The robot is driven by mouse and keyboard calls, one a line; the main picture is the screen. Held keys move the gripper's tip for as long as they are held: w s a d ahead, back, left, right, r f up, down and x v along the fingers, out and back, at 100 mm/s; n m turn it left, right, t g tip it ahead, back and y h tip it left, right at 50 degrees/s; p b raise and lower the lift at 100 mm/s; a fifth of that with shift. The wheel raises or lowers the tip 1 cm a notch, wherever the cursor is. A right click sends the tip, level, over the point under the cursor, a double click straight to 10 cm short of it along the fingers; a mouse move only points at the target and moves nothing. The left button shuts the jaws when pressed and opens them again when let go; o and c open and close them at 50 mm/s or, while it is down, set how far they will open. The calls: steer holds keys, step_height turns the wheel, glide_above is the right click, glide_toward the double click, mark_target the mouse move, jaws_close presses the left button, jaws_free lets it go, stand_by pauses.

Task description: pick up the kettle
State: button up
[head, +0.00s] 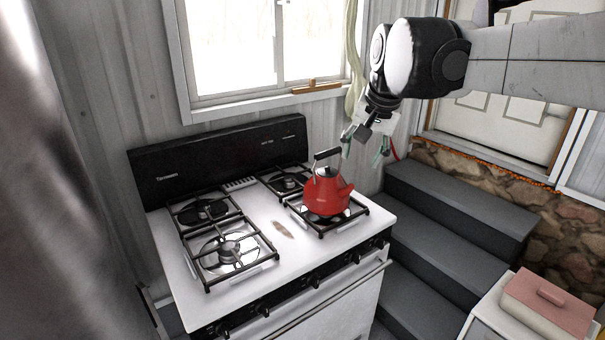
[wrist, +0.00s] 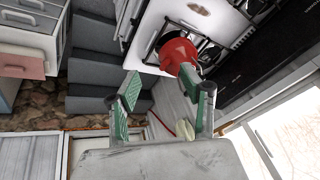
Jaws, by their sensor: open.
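The red kettle (head: 327,193) with a dark arched handle stands upright on the front right burner of the white stove (head: 283,228) in the head view. In the wrist view the kettle (wrist: 178,54) shows beyond the fingertips, near the top middle. My gripper (head: 364,146) is above the kettle and to its right in the head view, apart from it. In the wrist view my gripper (wrist: 168,90) has its two green-padded fingers spread, with nothing held between them. The kettle's handle is hard to make out in the wrist view.
Black grates (head: 229,250) cover the other burners, which are empty. Dark grey steps (head: 435,225) rise right of the stove. A pink-lidded box (head: 548,300) sits at lower right. A window (head: 270,45) and a black backguard (head: 220,160) stand behind the stove.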

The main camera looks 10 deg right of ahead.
steer(key=w+r+m+g+p, duration=0.1)
steer(key=w+r+m+p, duration=0.15)
steer(key=w, duration=1.15)
steer(key=m+g+p, duration=0.2)
steer(key=m, duration=0.2)
glide_toward(329, 152)
steer(key=shift+y, duration=0.4)
steer(key=f, duration=0.2)
steer(key=w+f, duration=0.1)
steer(key=f+p, duration=0.1)
steer(key=f, duration=0.1)
steer(key=shift+w+d+f, duration=0.2)
steer(key=shift+d+f, duration=0.1)
steer(key=shift+d, duration=0.05)
steer(key=x, duration=0.1)
steer(key=p+x, duration=0.1)
steer(key=x, duration=0.2)
steer(key=shift+w+a+f, duration=0.2)
steer(key=shift+a+f, duration=0.05)
steer(key=shift+a, duration=0.05)
steer(key=shift+f, duration=0.3)
steer(key=shift+f, duration=0.25)
jaws_close()
